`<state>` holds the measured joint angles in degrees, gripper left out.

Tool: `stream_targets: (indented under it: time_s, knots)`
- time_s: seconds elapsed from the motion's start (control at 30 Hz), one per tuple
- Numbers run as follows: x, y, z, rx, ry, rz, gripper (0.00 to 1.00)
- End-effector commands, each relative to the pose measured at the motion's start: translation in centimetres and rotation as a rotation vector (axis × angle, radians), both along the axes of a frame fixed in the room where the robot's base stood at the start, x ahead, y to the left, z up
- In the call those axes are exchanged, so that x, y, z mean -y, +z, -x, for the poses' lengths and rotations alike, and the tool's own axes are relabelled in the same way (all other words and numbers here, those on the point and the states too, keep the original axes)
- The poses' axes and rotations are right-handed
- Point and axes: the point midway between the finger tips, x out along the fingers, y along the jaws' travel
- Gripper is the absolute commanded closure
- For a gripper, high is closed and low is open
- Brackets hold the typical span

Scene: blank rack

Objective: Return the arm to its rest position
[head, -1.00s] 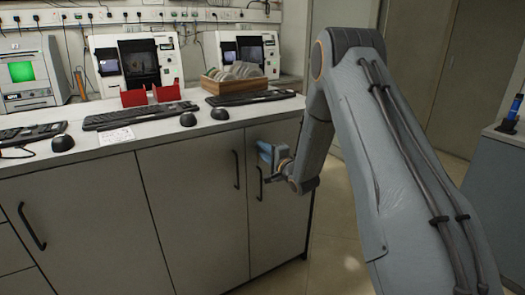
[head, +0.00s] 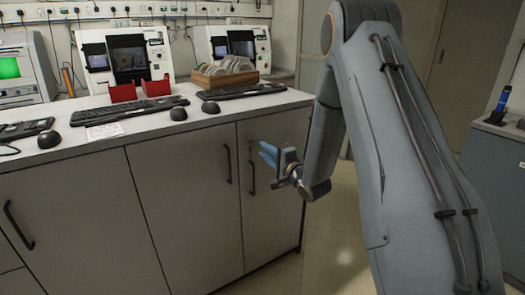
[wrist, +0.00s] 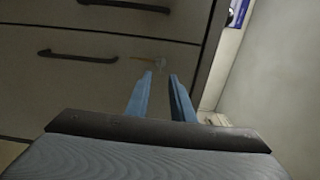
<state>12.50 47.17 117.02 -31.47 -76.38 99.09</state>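My gripper (head: 268,154) is in front of the grey cabinet doors, below the counter top, at the end of my raised and bent arm. In the wrist view its two blue fingers (wrist: 161,88) stand apart with a narrow gap between them. Nothing is held between them. Beyond the fingertips is a cabinet front with dark handles (wrist: 78,55). The fingertips look apart from the cabinet, though the exact distance is hard to tell.
The counter (head: 70,143) bears keyboards (head: 130,110), mice, red holders (head: 123,93), a wooden rack of discs (head: 224,81) and white machines (head: 126,58). A grey cabinet (head: 495,175) with a blue item (head: 502,99) stands at the right. Floor between is clear.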

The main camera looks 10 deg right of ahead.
Motion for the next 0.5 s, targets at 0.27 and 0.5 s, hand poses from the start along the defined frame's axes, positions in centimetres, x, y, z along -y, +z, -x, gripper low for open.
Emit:
stream_targets:
  time_s: [0.27,0.5]
  knots:
    - [0.0,0.1,0.0,-0.004,-0.003,0.014,0.78]
    - [0.2,-0.5,1.5,-0.157,-0.056,0.33,0.78]
